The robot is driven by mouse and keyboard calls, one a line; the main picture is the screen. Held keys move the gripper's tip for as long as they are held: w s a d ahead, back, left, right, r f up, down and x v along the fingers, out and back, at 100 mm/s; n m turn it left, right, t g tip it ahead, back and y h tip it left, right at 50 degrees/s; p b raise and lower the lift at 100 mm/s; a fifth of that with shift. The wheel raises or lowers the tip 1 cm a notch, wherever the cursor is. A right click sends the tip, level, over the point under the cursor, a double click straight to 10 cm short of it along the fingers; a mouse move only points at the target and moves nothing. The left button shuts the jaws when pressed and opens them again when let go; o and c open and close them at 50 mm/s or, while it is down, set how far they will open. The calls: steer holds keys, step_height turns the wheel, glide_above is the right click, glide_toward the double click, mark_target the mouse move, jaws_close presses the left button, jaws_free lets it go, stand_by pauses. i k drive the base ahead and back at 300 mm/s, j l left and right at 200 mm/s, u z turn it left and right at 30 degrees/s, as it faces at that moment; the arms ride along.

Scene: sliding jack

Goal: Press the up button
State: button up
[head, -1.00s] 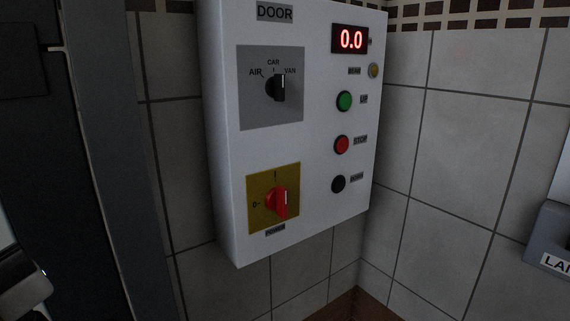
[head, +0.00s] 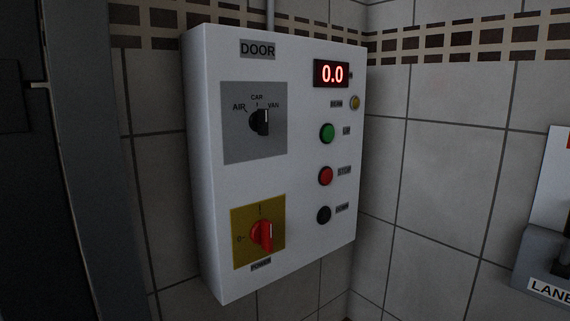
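The green up button (head: 327,133) sits on the right side of a white control box (head: 210,180) on the tiled wall, with a label reading UP beside it. Above it a red display (head: 332,74) reads 0.0. Below it are a red stop button (head: 325,176) and a black button (head: 324,215). A grey plate holds a black selector knob (head: 260,122), and a yellow plate holds a red power switch (head: 262,236). My gripper is out of view. Nothing covers the up button.
A dark frame or door (head: 40,180) stands at the left. A grey holder (head: 535,270) with a label starting LANE is at the right edge. The tiled wall (head: 440,180) between box and holder is bare.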

mark_target(329, 132)
steer(key=k+l+u, duration=0.1)
steer(key=l+u, duration=0.15)
steer(key=u, duration=0.2)
steer(key=k+l+u, duration=0.1)
steer(key=u, duration=0.4)
steer(key=k+l, duration=0.05)
